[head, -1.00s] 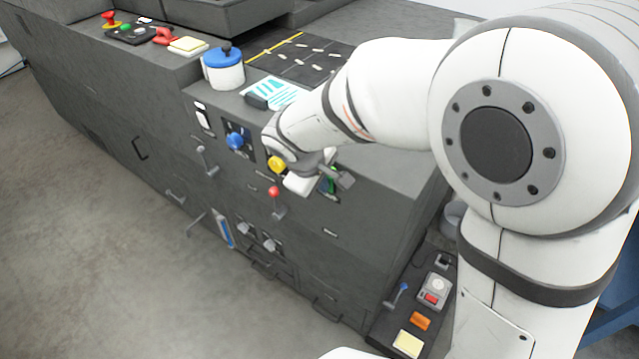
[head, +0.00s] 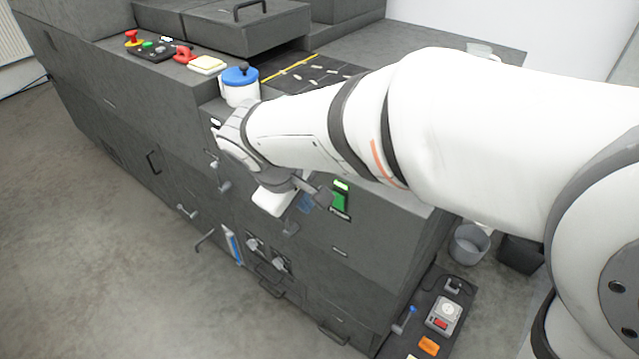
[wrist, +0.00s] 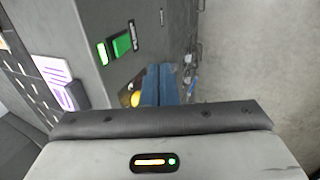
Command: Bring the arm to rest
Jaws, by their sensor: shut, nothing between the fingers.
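My gripper (head: 304,205) hangs in front of the front face of the grey machine (head: 130,125), left of a green rocker switch (head: 340,197). In the wrist view the two blue fingers (wrist: 161,84) are together with nothing between them. They point toward the machine's side, below the green switch (wrist: 121,45) and beside a yellow knob (wrist: 133,98). My white arm reaches in from the right and hides part of the machine's front panel and top. I cannot tell whether the fingers touch the panel.
Levers (head: 222,180) and handles stick out of the front face. A white pot with a blue lid (head: 240,88) stands on the ledge. A low control box (head: 441,315) and a grey bucket (head: 468,244) are at the lower right. The floor (head: 90,270) at left is clear.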

